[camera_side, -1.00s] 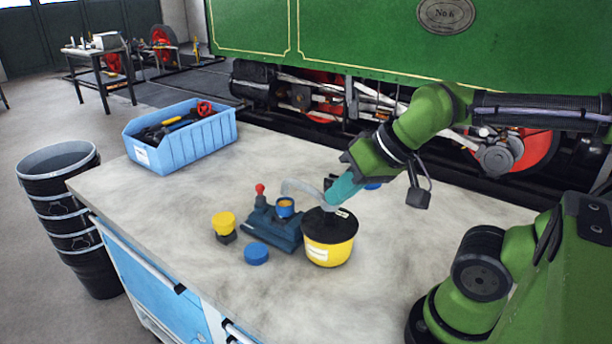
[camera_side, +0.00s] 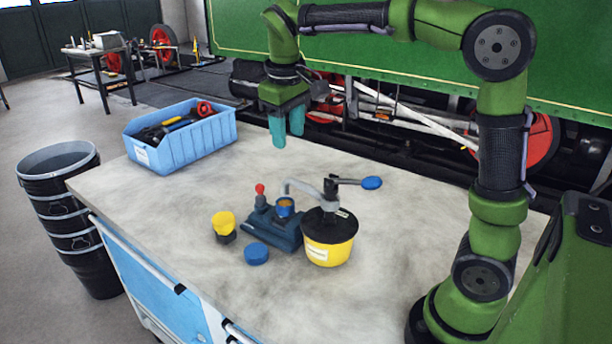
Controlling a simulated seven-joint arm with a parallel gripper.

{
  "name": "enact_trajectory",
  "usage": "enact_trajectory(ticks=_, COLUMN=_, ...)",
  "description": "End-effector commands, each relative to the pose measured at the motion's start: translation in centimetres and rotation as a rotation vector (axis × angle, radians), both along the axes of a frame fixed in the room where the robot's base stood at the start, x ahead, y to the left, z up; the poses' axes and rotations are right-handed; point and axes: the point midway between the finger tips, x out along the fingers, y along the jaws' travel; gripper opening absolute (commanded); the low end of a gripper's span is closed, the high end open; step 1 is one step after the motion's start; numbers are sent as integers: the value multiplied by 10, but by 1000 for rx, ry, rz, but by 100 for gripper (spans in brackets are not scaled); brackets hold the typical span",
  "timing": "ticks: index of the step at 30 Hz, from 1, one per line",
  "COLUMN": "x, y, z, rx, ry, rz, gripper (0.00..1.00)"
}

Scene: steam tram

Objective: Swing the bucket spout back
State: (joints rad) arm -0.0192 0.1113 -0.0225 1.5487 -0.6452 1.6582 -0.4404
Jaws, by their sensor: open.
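The yellow bucket (camera_side: 328,251) with a black lid stands on the grey bench top (camera_side: 160,231). A pump sits upright on the lid. Its grey spout (camera_side: 299,184) points left and bends down over the dark blue device (camera_side: 270,226), near the open cup (camera_side: 284,207) on it. The pump's handle with a blue end (camera_side: 372,183) points right. My gripper (camera_side: 287,136) is open and empty, pointing down in the air above the back of the bench, clear of the bucket.
A blue cap (camera_side: 256,254) and a yellow-topped piece (camera_side: 224,226) lie left of the bucket. A red-knobbed lever (camera_side: 260,190) rises from the device. A blue bin (camera_side: 181,139) of tools stands at the back left. The bench's front and right are clear.

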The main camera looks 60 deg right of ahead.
Motion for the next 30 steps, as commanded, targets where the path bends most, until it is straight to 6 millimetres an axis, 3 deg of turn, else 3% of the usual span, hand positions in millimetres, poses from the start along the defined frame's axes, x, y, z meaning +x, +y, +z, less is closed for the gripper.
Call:
enact_trajectory(ticks=3, x=12, y=-9, z=18, rx=-49, ry=56, rz=17, gripper=46)
enact_trajectory(ticks=6, x=7, y=-12, z=33, rx=-62, ry=76, rz=28, gripper=46)
enact_trajectory(ticks=11, x=1, y=-11, z=26, rx=-55, ry=110, rz=49, gripper=46)
enact_trajectory(ticks=17, x=0, y=-18, z=-6, rx=-53, ry=111, rz=48, gripper=46)
enact_trajectory(ticks=30, x=1, y=-36, z=-99, rx=-52, ry=109, rz=47, gripper=46)
